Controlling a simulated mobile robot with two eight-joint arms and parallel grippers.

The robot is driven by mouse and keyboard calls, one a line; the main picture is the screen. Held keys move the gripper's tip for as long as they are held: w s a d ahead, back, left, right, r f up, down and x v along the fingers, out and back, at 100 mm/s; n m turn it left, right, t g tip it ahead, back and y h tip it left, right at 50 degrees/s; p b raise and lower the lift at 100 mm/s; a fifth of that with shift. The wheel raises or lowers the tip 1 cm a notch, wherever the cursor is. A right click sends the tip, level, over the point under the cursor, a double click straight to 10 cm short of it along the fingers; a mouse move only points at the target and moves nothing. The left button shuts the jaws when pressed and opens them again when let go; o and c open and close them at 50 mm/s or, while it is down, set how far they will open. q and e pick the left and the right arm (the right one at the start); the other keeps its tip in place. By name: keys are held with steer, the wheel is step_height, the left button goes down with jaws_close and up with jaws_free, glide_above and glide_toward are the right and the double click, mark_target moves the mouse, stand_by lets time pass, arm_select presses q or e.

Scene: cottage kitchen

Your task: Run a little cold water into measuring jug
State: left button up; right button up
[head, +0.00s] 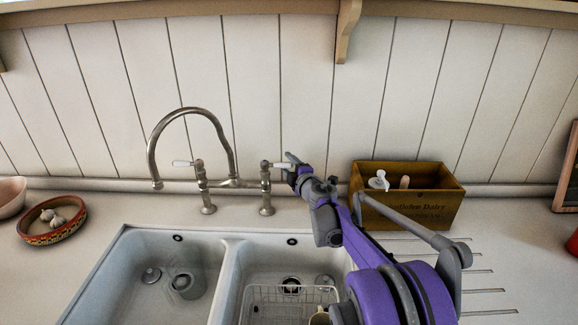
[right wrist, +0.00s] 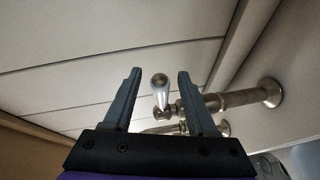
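The bridge tap (head: 232,183) stands behind the sink, its curved spout ending above the left basin's side. It has a left lever (head: 181,163) and a right lever (head: 280,165), both white-handled. A clear jug-like vessel (head: 187,284), probably the measuring jug, is in the left basin; its outline is faint. My right gripper (head: 291,166) is at the right lever. In the right wrist view my right gripper (right wrist: 160,88) is open, with the lever's end (right wrist: 160,82) between its fingers, apparently untouched. I see no water stream. My left gripper is out of view.
A wooden box (head: 415,207) with a dispenser stands right of my gripper, close to my arm. A patterned bowl of garlic (head: 53,219) sits on the left worktop.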

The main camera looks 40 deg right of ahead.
jaws_close()
stand_by(1.3)
